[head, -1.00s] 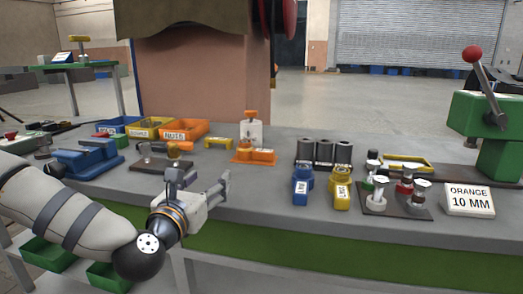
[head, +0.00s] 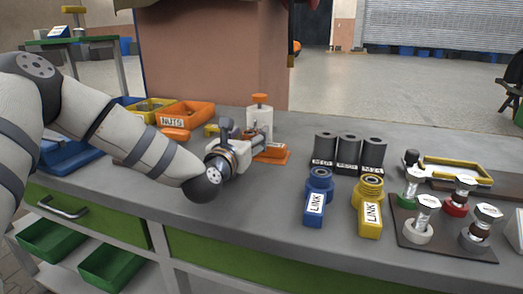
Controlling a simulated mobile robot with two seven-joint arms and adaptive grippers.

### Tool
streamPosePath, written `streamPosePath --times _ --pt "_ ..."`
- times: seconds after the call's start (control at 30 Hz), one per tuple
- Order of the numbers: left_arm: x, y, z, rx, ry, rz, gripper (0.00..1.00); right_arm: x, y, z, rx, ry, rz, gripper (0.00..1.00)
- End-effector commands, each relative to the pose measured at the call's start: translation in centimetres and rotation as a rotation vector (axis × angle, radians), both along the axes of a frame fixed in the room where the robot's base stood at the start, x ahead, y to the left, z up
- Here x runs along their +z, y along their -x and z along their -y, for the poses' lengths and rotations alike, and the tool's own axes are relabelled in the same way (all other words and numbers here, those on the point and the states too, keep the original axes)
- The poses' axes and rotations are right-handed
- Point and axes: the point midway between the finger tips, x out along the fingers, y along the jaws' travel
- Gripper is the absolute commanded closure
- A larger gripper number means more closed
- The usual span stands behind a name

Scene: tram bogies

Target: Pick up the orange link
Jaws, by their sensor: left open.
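An orange labelled piece (head: 274,154), which I take for the orange link, lies at the foot of a white upright block with an orange knob (head: 260,100). My left gripper (head: 246,139) is open just in front and to the left of it, hiding part of it. I cannot tell whether the fingers touch it; nothing is seen held between them. A blue link (head: 318,195) and a yellow link (head: 369,204) stand to the right on the bench. My right gripper is not in view.
Three dark cylinders (head: 348,152) stand behind the blue and yellow links. A dark plate (head: 440,238) with several bolts is at the right. The orange nuts bin (head: 188,112) is at the back left. The front middle of the bench (head: 255,215) is clear.

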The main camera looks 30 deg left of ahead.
Motion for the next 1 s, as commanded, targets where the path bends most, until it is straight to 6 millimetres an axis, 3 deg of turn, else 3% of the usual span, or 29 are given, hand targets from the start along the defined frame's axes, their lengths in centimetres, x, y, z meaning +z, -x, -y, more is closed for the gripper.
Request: streamPosePath --times 0.1,0.33,0.5,0.6,1.0 --pt "-0.2 -1.4 -0.5 0.003 0.0 -0.002 0.44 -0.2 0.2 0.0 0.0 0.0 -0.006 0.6" --pt "0.0 -1.6 -0.6 0.002 0.002 0.0 0.44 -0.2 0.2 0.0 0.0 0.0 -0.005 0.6" --pt "0.0 -1.6 -0.6 0.002 0.002 0.0 0.82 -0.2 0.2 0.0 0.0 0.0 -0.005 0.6" --pt "0.0 -1.6 -0.6 0.002 0.002 0.0 1.0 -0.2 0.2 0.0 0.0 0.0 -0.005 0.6" --pt "1.2 -1.6 -0.6 0.004 0.001 0.008 1.0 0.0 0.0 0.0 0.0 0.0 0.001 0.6"
